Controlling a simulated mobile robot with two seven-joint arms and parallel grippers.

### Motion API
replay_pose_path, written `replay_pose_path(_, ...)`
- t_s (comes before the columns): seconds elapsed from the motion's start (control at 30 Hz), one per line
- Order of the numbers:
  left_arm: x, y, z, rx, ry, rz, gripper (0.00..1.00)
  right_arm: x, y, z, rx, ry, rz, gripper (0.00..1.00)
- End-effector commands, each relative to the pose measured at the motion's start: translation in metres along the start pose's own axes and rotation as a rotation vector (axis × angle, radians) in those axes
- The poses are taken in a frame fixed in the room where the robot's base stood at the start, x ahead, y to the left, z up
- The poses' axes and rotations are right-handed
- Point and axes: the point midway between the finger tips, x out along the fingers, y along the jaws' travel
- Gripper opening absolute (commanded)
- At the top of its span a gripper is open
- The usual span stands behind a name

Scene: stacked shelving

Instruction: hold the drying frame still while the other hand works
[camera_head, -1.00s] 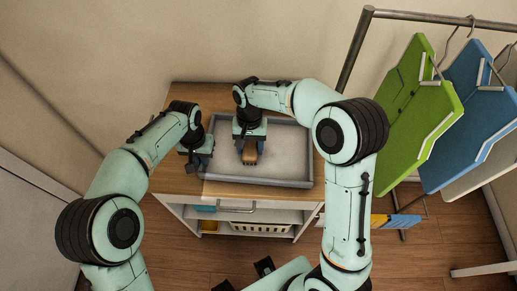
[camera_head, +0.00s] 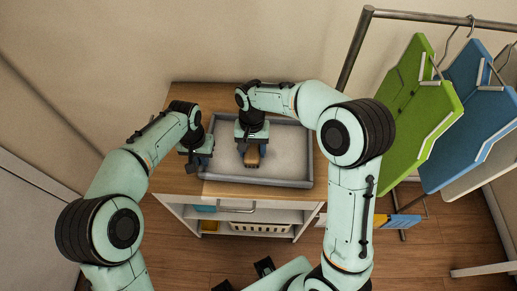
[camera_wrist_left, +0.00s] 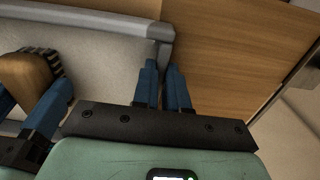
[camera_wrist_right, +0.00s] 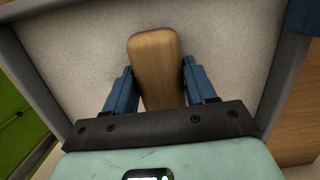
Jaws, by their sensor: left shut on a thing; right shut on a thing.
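The drying frame is a shallow grey tray-like frame (camera_head: 290,183) with a pale inner surface, lying on the wooden cabinet top. My left gripper (camera_head: 204,164) is at its left side. In the left wrist view the left fingers (camera_wrist_left: 164,85) are close together around the frame's wall near a corner (camera_wrist_left: 158,32). My right gripper (camera_head: 252,146) is over the inside of the frame, shut on a wooden-backed brush (camera_wrist_right: 156,65). In the left wrist view the brush (camera_wrist_left: 27,80) shows dark striped bristles; whether they touch the pale surface is unclear.
The wooden cabinet top (camera_head: 185,182) has bare room left of the frame. Open shelves below hold a pale basket (camera_head: 260,228). A metal rack (camera_head: 440,16) at the right carries hanging green (camera_head: 415,110) and blue (camera_head: 470,125) boards.

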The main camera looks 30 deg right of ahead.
Motion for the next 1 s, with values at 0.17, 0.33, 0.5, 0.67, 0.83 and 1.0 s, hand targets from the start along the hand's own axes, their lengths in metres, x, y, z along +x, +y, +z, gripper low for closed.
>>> replay_pose_path(0.17,0.0,0.0,0.0,0.0,0.0,0.0,0.0,-0.001,-0.003,-0.004,-0.001,0.0,0.0,0.31)
replay_pose_path(0.33,0.0,0.0,0.0,0.0,-0.001,0.0,0.0,-0.002,-0.008,-0.011,-0.001,0.002,-0.002,0.31)
replay_pose_path(0.5,0.0,0.0,0.0,0.0,-0.001,0.0,0.0,-0.003,-0.013,-0.019,-0.001,0.001,-0.002,0.31)
replay_pose_path(0.67,0.0,0.0,0.0,0.0,-0.001,0.0,0.0,-0.003,-0.015,-0.022,-0.001,0.001,-0.003,0.31)
replay_pose_path(0.83,0.0,0.0,0.0,0.0,-0.001,0.001,0.0,-0.001,-0.018,-0.028,0.0,0.002,-0.003,0.31)
replay_pose_path(1.0,0.0,0.001,0.0,0.0,-0.001,0.001,0.0,-0.001,-0.018,-0.028,0.0,0.002,-0.002,0.31)
